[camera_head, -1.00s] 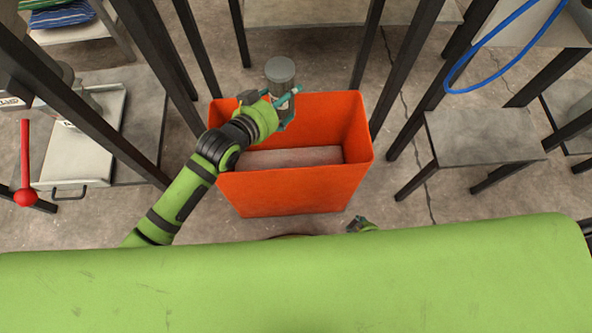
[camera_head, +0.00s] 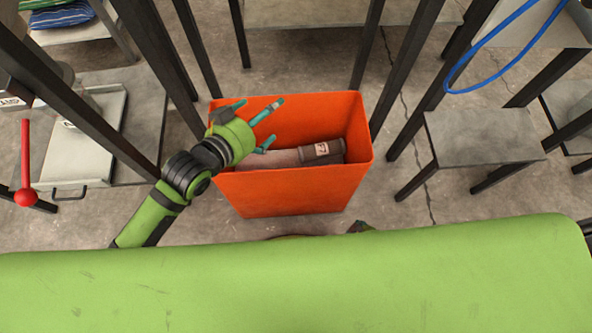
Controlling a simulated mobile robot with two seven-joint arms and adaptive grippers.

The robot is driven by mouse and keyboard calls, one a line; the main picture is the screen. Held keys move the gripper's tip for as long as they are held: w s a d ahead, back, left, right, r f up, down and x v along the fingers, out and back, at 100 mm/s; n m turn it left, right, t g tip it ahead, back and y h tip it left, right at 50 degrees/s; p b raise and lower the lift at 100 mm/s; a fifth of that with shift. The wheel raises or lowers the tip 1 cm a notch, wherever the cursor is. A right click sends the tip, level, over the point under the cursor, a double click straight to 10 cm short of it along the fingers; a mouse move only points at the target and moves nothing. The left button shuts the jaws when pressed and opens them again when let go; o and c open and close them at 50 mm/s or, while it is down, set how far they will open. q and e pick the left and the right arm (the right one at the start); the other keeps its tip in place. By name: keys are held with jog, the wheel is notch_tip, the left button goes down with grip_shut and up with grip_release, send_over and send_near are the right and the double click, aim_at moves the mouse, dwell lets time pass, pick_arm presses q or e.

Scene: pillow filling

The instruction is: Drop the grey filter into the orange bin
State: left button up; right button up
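The orange bin (camera_head: 290,193) stands on the floor in the middle of the head view. The grey filter (camera_head: 321,152), a cylinder with a pale label, lies on its side inside the bin near the right end, beside or on a pale block-like thing (camera_head: 262,158) whose shape is partly hidden by the front wall. My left gripper (camera_head: 268,124) is over the bin's left part, its fingers spread and empty, apart from the filter. Only a small tip of my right arm (camera_head: 361,227) shows in front of the bin; its fingers cannot be made out.
Dark metal frame legs (camera_head: 405,80) stand behind and beside the bin. A low grey stool-like table (camera_head: 480,136) is at the right. A metal tray (camera_head: 88,140) and a red-knobbed lever (camera_head: 26,196) are at the left. My green body covers the front.

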pick_arm(q)
jog(key=v, duration=0.4)
jog(key=shift+s+a+r, duration=0.1)
jog(key=shift+r, duration=0.05)
dwell(0.4)
